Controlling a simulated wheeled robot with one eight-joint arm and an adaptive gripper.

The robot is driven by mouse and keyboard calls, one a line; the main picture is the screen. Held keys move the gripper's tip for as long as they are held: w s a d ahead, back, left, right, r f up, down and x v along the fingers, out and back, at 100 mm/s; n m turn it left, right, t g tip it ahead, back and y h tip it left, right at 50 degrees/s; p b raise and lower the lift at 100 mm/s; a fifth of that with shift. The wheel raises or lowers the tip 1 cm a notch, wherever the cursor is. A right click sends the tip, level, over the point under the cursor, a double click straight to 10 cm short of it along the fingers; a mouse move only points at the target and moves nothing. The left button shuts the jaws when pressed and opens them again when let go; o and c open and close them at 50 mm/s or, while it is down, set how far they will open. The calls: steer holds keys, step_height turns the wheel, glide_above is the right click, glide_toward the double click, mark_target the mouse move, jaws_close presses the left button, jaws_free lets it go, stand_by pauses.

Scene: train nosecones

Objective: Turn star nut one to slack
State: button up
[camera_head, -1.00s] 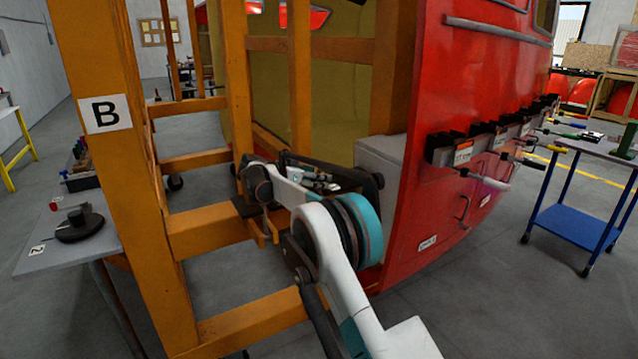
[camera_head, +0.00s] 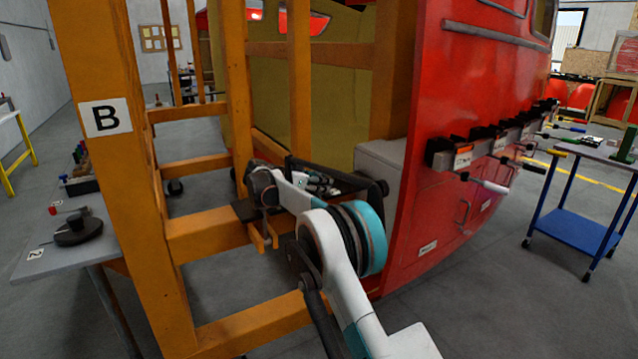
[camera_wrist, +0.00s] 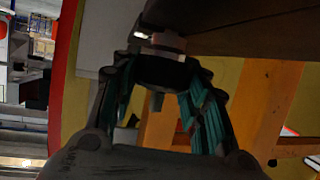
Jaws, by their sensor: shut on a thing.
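In the wrist view, a dark star nut (camera_wrist: 158,72) sits between the fingertips of my gripper (camera_wrist: 160,66), below a pale pinkish collar (camera_wrist: 163,44). The two fingers, with green inner pads, close around the nut from both sides. A short dark stub hangs below it. In the head view, my gripper's fingers and the nut are hard to make out behind my white and teal arm, near the orange frame and the red nosecone (camera_head: 465,110). I cannot tell the nut's turned angle.
The orange frame (camera_head: 108,200) marked B stands close on the left of my arm. A grey table (camera_head: 95,238) is at the left. A blue trolley (camera_head: 575,228) stands at the right. Handled clamps (camera_head: 488,183) jut from the nosecone. Grey floor is open at lower right.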

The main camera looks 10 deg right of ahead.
steer(key=shift+n+t, duration=0.3)
steer(key=n+t+y+p, duration=0.1)
steer(key=n+t+y, duration=0.1)
steer(key=n+t+y+p, duration=0.1)
steer(key=n+t+y, duration=0.1)
steer(key=n+y, duration=0.1)
steer(key=shift+s+d+r+n+t, duration=0.1)
steer(key=shift+n+t, duration=0.2)
steer(key=n+t+y, duration=0.1)
steer(key=n+y, duration=0.2)
steer(key=shift+y+p, duration=0.3)
steer(key=shift+p, duration=0.1)
steer(key=shift+n+t+y+p, duration=0.4)
steer(key=shift+n+y+p, duration=0.05)
steer(key=shift+n+y, duration=1.65)
steer(key=shift+n+g+y+p, duration=0.55)
steer(key=shift+n+y, duration=1.25)
steer(key=shift+y, duration=0.5)
steer(key=n+g+y+p, duration=0.1)
steer(key=n+g+y, duration=0.1)
steer(key=n+y, duration=0.1)
steer(key=shift+n+y, duration=0.3)
steer(key=n+g+y+p, duration=0.1)
steer(key=n+g+y, duration=0.2)
steer(key=n+g, duration=0.1)
steer(key=shift+n+g+p, duration=0.3)
steer(key=shift+n+g, duration=0.1)
steer(key=shift+g, duration=0.15)
steer(key=shift+n+g, duration=0.4)
